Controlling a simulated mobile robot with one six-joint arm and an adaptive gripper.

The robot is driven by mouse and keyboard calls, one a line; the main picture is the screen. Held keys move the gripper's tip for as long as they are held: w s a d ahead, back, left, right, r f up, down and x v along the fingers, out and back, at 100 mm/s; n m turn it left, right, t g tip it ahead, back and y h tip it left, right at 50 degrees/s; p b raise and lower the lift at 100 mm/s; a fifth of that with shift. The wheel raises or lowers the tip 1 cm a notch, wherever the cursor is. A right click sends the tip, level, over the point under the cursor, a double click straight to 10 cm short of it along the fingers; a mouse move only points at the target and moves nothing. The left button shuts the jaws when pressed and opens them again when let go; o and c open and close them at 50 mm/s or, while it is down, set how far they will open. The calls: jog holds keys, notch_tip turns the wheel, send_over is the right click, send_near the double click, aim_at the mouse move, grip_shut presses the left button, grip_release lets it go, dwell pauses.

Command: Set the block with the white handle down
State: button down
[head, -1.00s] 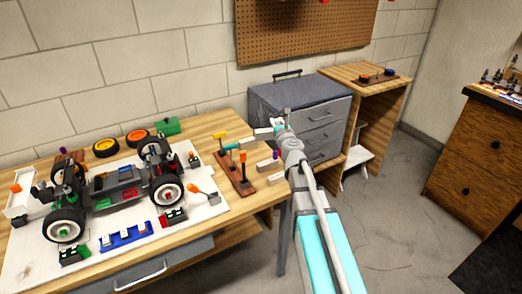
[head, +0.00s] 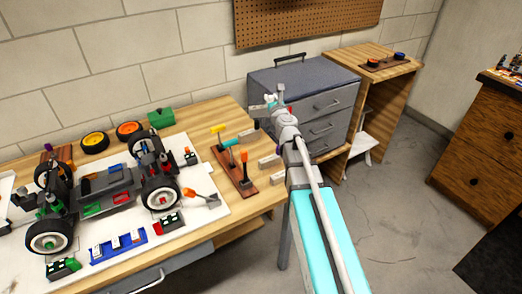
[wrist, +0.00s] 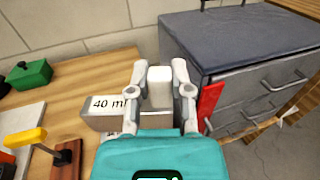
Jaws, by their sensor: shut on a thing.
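My gripper (wrist: 160,85) is shut on a white handle (wrist: 159,92), which stands upright between its fingers in the wrist view. The block under the handle is mostly hidden by the gripper. A red piece (wrist: 210,101) shows just right of the fingers; I cannot tell whether it belongs to the held block. A pale block marked "40 m" (wrist: 108,104) shows left of the fingers; I cannot tell whether it is held or stands on the table. In the head view my gripper (head: 272,99) is raised near the workbench's right end, in front of the grey drawer cabinet (head: 318,80).
The wooden workbench (head: 203,113) carries a toy car chassis (head: 105,190), a screwdriver rack (head: 233,174) and pale blocks, one (head: 269,162) near the right edge. A green box (wrist: 30,75) stands behind. A wooden stand (head: 380,85) is right of the cabinet.

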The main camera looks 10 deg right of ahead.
jog(key=shift+d, duration=0.25)
jog(key=shift+s+y, duration=0.1)
jog(key=shift+y, duration=0.2)
jog(key=s+a+n+g+y, duration=0.4)
jog(key=s+n+g+y, duration=0.6)
jog(key=s+y, duration=0.5)
jog(key=shift+s+f+n+b, duration=0.15)
jog(key=shift+f+n+b, duration=0.3)
jog(key=shift+n, duration=0.75)
jog(key=w+f+b, duration=0.9)
jog(key=w, duration=0.4)
jog(key=shift+w+a, duration=0.15)
jog(key=shift+a, duration=0.05)
